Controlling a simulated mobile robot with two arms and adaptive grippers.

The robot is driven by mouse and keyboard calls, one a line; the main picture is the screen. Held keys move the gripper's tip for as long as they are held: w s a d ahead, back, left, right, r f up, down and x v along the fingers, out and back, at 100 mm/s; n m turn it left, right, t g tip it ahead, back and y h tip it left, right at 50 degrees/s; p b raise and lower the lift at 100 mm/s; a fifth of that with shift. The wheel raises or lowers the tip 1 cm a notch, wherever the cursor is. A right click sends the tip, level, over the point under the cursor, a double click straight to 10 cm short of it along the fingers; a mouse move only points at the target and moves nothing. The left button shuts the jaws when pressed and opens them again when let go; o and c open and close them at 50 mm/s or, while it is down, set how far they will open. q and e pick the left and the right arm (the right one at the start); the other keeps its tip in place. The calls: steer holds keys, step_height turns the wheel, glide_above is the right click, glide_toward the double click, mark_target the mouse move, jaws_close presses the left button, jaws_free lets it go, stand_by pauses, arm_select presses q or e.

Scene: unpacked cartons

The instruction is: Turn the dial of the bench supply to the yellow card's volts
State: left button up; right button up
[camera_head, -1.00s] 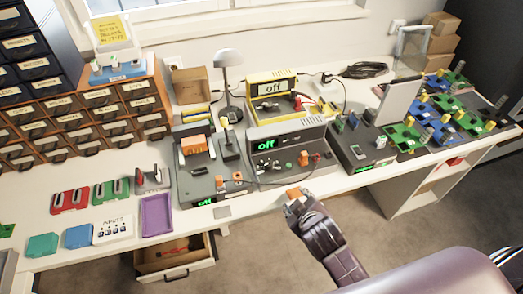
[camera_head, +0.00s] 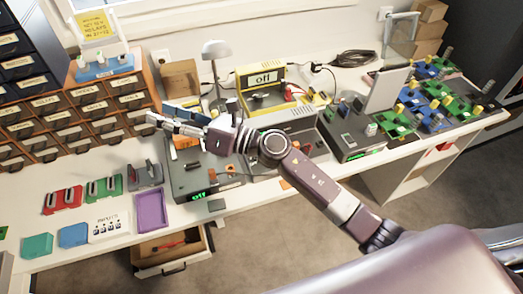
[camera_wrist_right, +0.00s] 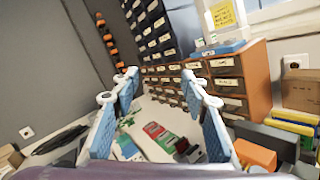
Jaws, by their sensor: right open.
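The yellow card (camera_head: 93,24) stands on the drawer cabinet at the back left; its small print is not clearly readable. It also shows in the right wrist view (camera_wrist_right: 223,14). A yellow instrument (camera_head: 262,79) at the back reads "off". In front of it, the grey bench unit (camera_head: 297,126) is mostly hidden behind my right arm, including its display and most of its controls. My right gripper (camera_head: 158,120) is stretched left over the bench, in front of the cabinet. In the right wrist view its blue-padded fingers (camera_wrist_right: 160,88) are apart and empty. My left gripper is out of view.
Red, green and grey blocks (camera_head: 103,187) and a purple tray (camera_head: 151,211) lie on the left bench. A lamp (camera_head: 215,50) stands behind. A drawer (camera_head: 170,251) hangs open below. Circuit boards (camera_head: 432,108) fill the right side.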

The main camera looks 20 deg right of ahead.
step_height(320, 180, down, 12)
steer(key=s+n+g+h, duration=0.2)
steer(key=n+g+h, duration=0.3)
steer(key=n+g, duration=0.65)
steer(key=w+d+f+n+h, duration=0.1)
steer(key=d+n+h, duration=0.1)
steer(key=d, duration=0.5)
steer(key=w+d+f+n+t+h, duration=0.1)
steer(key=d+f+n+h, duration=0.1)
steer(key=d+h, duration=0.3)
steer(key=w+d+f+n+h, duration=0.1)
steer(key=d+n+h, duration=0.2)
steer(key=d, duration=0.7)
steer(key=shift+d+f+h, duration=0.15)
steer(key=shift+d+h, duration=0.25)
steer(key=shift+h, duration=0.1)
steer(key=shift+s+d+f+p, duration=0.1)
steer(key=shift+d+p, duration=0.25)
steer(key=f+p, duration=0.1)
steer(key=f, duration=0.6)
steer(key=shift+w+a+f+p, duration=0.15)
steer(key=shift+w+f+p, duration=0.1)
steer(key=shift+p, duration=0.1)
steer(key=shift+c, duration=0.6)
jaws_close()
